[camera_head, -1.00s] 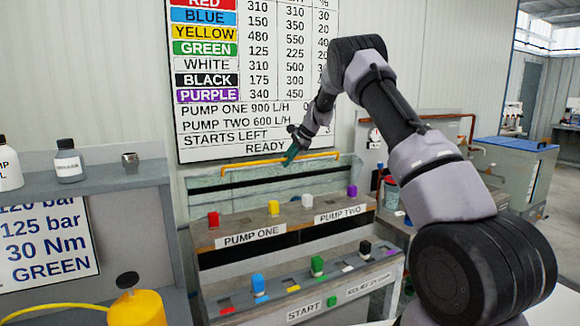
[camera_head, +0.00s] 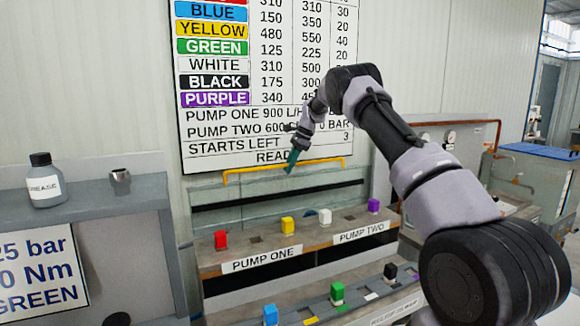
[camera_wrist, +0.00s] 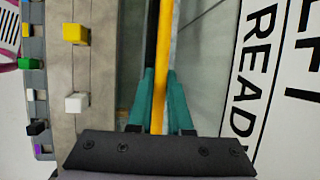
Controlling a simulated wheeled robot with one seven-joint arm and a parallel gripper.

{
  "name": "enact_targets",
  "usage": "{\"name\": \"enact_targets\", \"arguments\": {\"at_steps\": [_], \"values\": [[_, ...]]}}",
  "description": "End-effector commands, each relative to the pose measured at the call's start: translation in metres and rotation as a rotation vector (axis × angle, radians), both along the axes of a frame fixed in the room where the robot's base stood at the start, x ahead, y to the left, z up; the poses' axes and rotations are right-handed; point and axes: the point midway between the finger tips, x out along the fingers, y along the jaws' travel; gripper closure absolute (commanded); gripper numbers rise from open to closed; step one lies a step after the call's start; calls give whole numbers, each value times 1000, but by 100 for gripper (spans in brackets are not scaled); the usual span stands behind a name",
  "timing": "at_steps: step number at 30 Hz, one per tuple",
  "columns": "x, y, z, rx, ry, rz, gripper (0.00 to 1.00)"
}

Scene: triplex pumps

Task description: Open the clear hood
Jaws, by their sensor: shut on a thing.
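The clear hood (camera_head: 340,179) is a see-through pane that is hard to make out at the back of the pump bench. Its yellow bar handle (camera_head: 250,172) runs across the top, just below the wall chart. My gripper (camera_head: 288,170) is at the middle of this handle. In the wrist view the handle (camera_wrist: 162,60) passes between the two teal fingers of my gripper (camera_wrist: 160,95), which are shut on it. The pane's edges and hinges are not clear.
The bench shelf (camera_head: 250,247) below carries red, yellow, white and purple blocks. A lower panel has more coloured blocks, including a green one (camera_head: 337,292). A grey side shelf (camera_head: 90,200) holds a grease bottle (camera_head: 46,181) and a small metal cup (camera_head: 121,175).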

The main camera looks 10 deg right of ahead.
Motion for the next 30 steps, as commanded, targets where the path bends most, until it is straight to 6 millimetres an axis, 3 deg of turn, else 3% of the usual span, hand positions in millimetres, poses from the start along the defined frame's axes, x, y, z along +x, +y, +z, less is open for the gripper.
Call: {"name": "enact_targets", "arguments": {"at_steps": [11,12,14,15,23,30], "values": [[0,3,0,4,0,2,100],[0,3,0,4,0,2,79],[0,3,0,4,0,2,56],[0,3,0,4,0,2,53],[0,0,1,2,-1,1,53],[0,-13,32,2,-4,0,53]]}}
